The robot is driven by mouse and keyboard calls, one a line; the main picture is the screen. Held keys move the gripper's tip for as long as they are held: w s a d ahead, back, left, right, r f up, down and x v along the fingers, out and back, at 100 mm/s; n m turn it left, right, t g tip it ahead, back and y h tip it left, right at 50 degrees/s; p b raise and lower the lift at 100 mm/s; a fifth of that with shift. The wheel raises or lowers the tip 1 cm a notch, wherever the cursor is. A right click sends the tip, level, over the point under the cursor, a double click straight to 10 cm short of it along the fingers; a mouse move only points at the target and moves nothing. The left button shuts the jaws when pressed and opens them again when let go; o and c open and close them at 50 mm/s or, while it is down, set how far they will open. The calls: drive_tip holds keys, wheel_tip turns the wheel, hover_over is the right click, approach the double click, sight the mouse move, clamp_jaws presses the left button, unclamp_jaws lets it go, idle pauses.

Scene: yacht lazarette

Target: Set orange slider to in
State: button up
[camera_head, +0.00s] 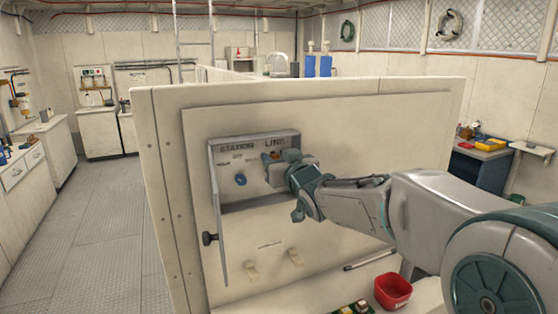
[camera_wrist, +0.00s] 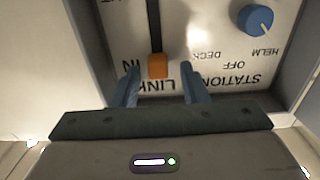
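The orange slider (camera_wrist: 158,66) sits in a dark upright slot (camera_wrist: 154,22) on a white panel in the wrist view. It is at the slot's end nearest the word LINK, beside the word IN. The lettering appears upside down there. My gripper (camera_wrist: 159,74) is open, with one blue-grey finger on each side of the slider and visible gaps between. I cannot tell how far the fingertips are from the panel. In the head view my gripper (camera_head: 279,170) is at the right part of the STATION LINK box and hides most of the slider.
A blue knob (camera_head: 240,179) with HELM, DECK and OFF labels is left of my gripper in the head view. The box's open door (camera_head: 217,205) stands at its left. A red bowl (camera_head: 393,291) is on the ledge below.

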drive_tip(key=v, duration=1.3)
drive_tip(key=shift+s+d, duration=0.2)
drive_tip(key=shift+s, duration=0.15)
drive_tip(key=s+d+f+m+g+h, duration=0.5)
drive_tip(key=s+d+f+h, duration=0.3)
drive_tip(key=d+f, duration=0.4)
drive_tip(key=s+f+g+b, duration=0.1)
drive_tip(key=s+f+g, duration=0.6)
drive_tip(key=s, duration=0.7)
wheel_tip(320, 180, down, 2)
drive_tip(key=shift+f, duration=0.1)
